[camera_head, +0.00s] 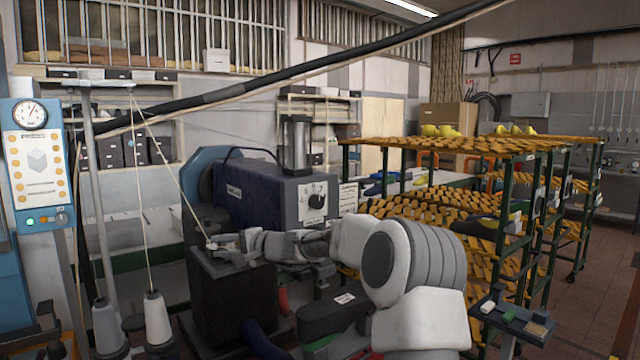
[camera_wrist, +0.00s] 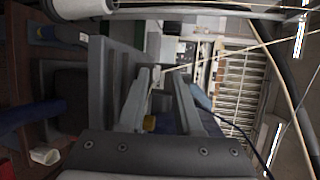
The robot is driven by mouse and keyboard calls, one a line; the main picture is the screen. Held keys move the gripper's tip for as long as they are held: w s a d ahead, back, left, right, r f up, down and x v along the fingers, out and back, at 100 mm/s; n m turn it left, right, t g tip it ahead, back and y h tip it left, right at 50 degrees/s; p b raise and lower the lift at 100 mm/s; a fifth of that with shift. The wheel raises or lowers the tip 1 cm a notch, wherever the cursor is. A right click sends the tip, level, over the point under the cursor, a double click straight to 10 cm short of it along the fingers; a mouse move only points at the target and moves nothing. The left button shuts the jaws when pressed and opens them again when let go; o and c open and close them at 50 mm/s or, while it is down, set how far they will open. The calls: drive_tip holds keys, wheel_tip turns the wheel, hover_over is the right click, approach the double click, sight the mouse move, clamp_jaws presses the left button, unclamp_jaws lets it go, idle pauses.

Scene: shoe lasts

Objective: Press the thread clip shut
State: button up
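My gripper (camera_head: 224,243) is at the top of a dark machine block (camera_head: 235,300) in the head view. In the wrist view, its two fingers (camera_wrist: 163,80) stand apart with a gap between them. A pale thread (camera_head: 170,165) runs from the stand's top down to the spot at my fingertips. In the wrist view, the thread (camera_wrist: 215,53) ends by the fingertips at a small pale piece (camera_wrist: 157,74), perhaps the thread clip. It is too small to tell whether the clip is open or whether a finger touches it.
A blue machine (camera_head: 265,195) with a dial stands just behind my gripper. Thread cones (camera_head: 157,320) and a thin stand pole (camera_head: 100,200) are at the left. A rack of orange lasts (camera_head: 440,205) fills the right. A small tray (camera_head: 510,318) is at lower right.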

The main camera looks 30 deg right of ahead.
drive_tip(key=p, duration=0.2)
drive_tip(key=shift+s+r+p, duration=0.1)
drive_tip(key=shift+r+p, duration=0.3)
